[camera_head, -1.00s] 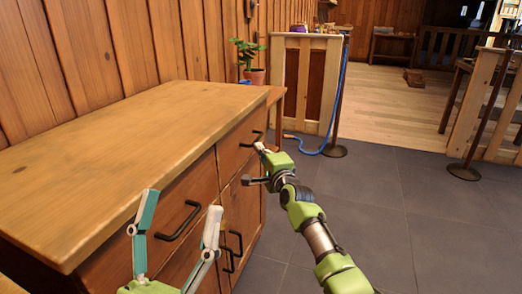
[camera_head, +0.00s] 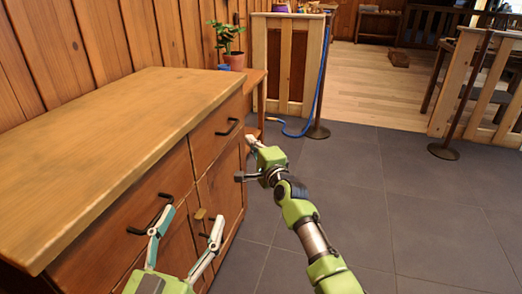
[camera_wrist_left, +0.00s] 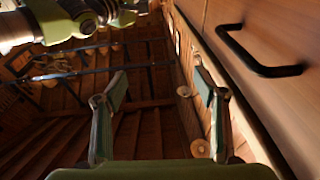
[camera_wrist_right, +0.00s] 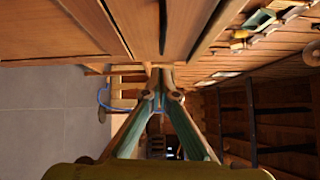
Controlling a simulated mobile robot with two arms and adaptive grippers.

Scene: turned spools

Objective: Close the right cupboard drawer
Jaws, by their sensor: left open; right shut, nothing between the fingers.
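The wooden cupboard (camera_head: 110,120) stands at the left of the head view. Its right drawer (camera_head: 211,132), at the far end, has a black handle (camera_head: 229,127) and its front looks flush with the cupboard. The left drawer (camera_head: 105,240) is nearer and has a black handle (camera_head: 152,217); a handle also shows in the left wrist view (camera_wrist_left: 260,65). My right gripper (camera_head: 250,139) is shut and empty, just right of the right drawer's handle and apart from it. My left gripper (camera_head: 194,217) is open and empty before the cupboard front, near the left drawer's handle.
Cupboard doors with dark handles lie below the drawers. A potted plant (camera_head: 227,42) stands beyond the cupboard. The grey tiled floor (camera_head: 410,215) at the right is clear.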

